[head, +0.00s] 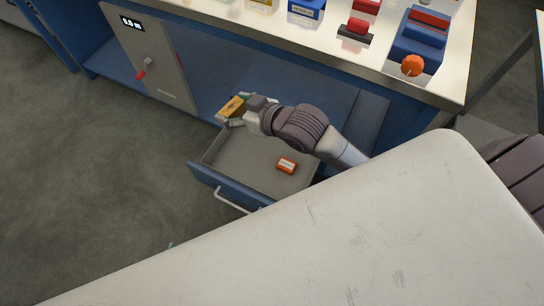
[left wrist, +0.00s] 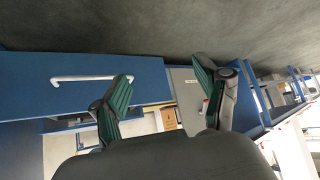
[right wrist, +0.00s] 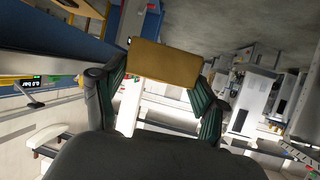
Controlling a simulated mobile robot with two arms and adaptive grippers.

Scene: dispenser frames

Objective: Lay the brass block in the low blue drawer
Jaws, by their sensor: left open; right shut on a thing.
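The brass block (head: 232,106) is in the head view, above the far left part of the open low blue drawer (head: 228,184). My right gripper (head: 234,111) is shut on it. In the right wrist view the brass block (right wrist: 165,62) spans between the two green-padded fingers. The drawer is pulled out, with a grey inside and a light handle on its front. In the left wrist view my left gripper (left wrist: 161,70) is open and empty, with a blue front (left wrist: 100,95) and white handle beyond it. The left gripper does not show in the head view.
A small orange-red box (head: 287,166) lies in the drawer, towards the right; much of the drawer floor is bare. The bench top (head: 270,22) above holds several blocks and an orange knob (head: 412,65). A grey panel (head: 155,60) with a red-tipped handle stands at left.

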